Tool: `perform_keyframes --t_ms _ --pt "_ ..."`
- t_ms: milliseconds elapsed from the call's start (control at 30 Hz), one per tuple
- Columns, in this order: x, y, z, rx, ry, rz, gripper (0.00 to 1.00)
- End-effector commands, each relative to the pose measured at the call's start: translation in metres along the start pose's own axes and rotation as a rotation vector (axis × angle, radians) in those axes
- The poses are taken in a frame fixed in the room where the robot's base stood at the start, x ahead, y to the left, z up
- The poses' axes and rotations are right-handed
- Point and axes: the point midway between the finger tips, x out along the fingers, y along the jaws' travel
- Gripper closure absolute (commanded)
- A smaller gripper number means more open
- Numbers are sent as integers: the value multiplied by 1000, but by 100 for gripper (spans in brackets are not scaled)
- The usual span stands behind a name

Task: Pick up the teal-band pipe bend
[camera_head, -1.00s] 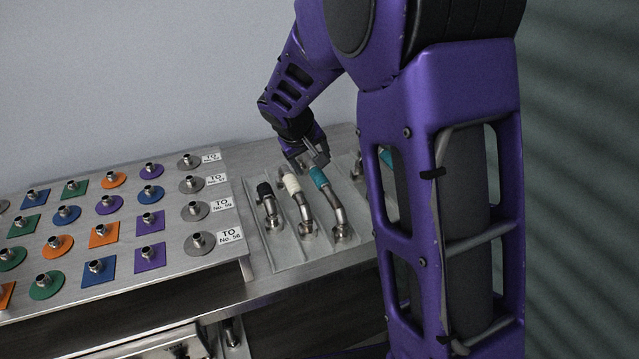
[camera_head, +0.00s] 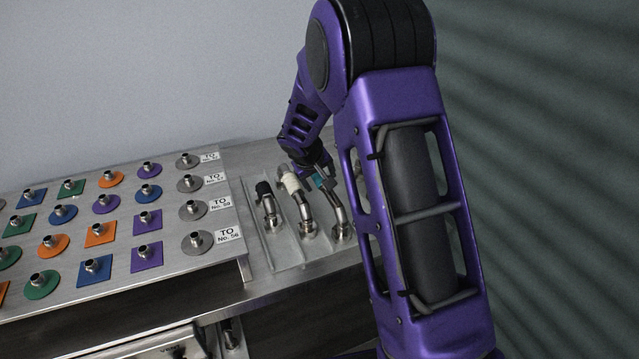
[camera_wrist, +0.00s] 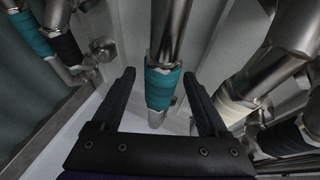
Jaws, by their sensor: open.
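The teal-band pipe bend (camera_head: 337,207) is a metal tube with a flanged lower end, lying in a tray at the right of the bench. Its teal band (camera_wrist: 163,88) shows in the wrist view between the two black fingers of my gripper (camera_wrist: 161,98). The fingers are open, one on each side of the band, with visible gaps. In the head view my gripper (camera_head: 318,176) is at the upper end of this bend and partly hides the band.
A white-band bend (camera_head: 299,204) and a black-band bend (camera_head: 268,207) lie to the left in the same tray. In the wrist view the white-band bend (camera_wrist: 262,80) is close to the right finger. Another teal band (camera_wrist: 30,34) shows at upper left. A labelled board of coloured fittings (camera_head: 125,280) fills the left.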

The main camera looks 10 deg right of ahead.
Motion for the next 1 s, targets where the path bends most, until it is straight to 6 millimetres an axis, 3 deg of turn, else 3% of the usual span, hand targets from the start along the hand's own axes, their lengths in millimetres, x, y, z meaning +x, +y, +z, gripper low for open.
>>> perform_keyframes --t_ms 133,500,567,1000 --pt "0 0 0 0 0 0 25" --pt "-1 0 0 0 0 0 92" --pt "-1 0 0 0 0 0 100" --pt "-1 0 0 0 -1 0 100"
